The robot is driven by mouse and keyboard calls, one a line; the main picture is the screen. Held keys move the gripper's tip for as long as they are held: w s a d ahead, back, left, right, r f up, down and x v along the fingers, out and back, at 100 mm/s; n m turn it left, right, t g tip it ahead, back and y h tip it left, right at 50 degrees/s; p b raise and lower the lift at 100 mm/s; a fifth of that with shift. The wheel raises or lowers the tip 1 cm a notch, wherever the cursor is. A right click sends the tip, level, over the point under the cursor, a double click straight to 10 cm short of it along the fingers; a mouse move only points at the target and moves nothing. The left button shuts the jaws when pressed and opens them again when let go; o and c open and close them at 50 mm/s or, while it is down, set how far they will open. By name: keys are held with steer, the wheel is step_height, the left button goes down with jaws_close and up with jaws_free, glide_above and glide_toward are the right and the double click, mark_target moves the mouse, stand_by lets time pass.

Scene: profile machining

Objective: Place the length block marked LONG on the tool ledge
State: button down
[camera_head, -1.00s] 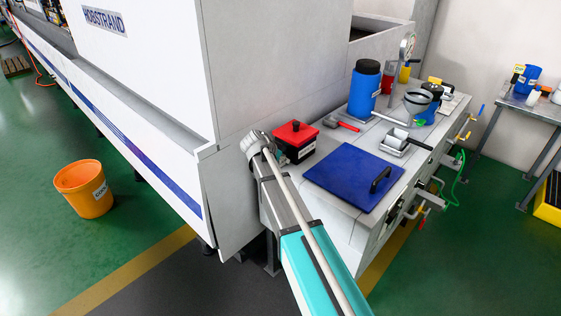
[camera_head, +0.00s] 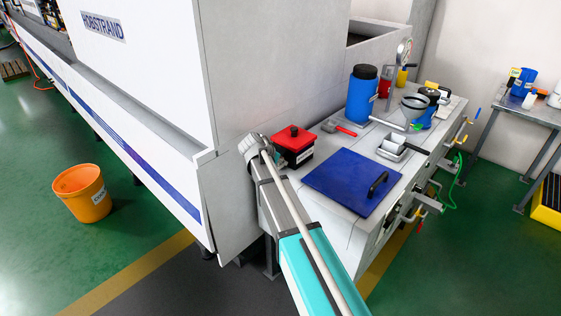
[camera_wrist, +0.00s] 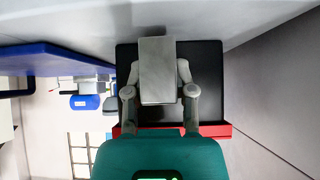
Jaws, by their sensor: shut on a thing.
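In the wrist view, my gripper (camera_wrist: 159,80) is shut on a plain grey block (camera_wrist: 158,66), with one finger on each side of it. No LONG marking can be read on the face that shows. The block is in front of a black box with a red lid (camera_wrist: 214,129); I cannot tell whether they touch. In the head view, my gripper (camera_head: 256,145) is just left of this box (camera_head: 294,147), beside the white machine's end wall, and the block is hidden. I cannot tell which surface is the tool ledge.
The white machine (camera_head: 160,70) blocks the left. An orange bucket (camera_head: 83,194) stands on the floor.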

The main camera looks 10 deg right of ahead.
step_height(320, 180, up, 2)
steer(key=shift+r+p, duration=0.1)
steer(key=shift+p, duration=0.65)
steer(key=s+r+p, duration=0.9)
steer(key=s, duration=0.5)
steer(key=shift+r+p, duration=0.3)
steer(key=shift+a, duration=0.1)
steer(key=s+p, duration=0.1)
steer(key=s, duration=0.6)
steer(key=shift+s+a+r, duration=0.15)
steer(key=shift+a+r, duration=0.2)
steer(key=shift+r, duration=0.1)
steer(key=shift+s, duration=0.2)
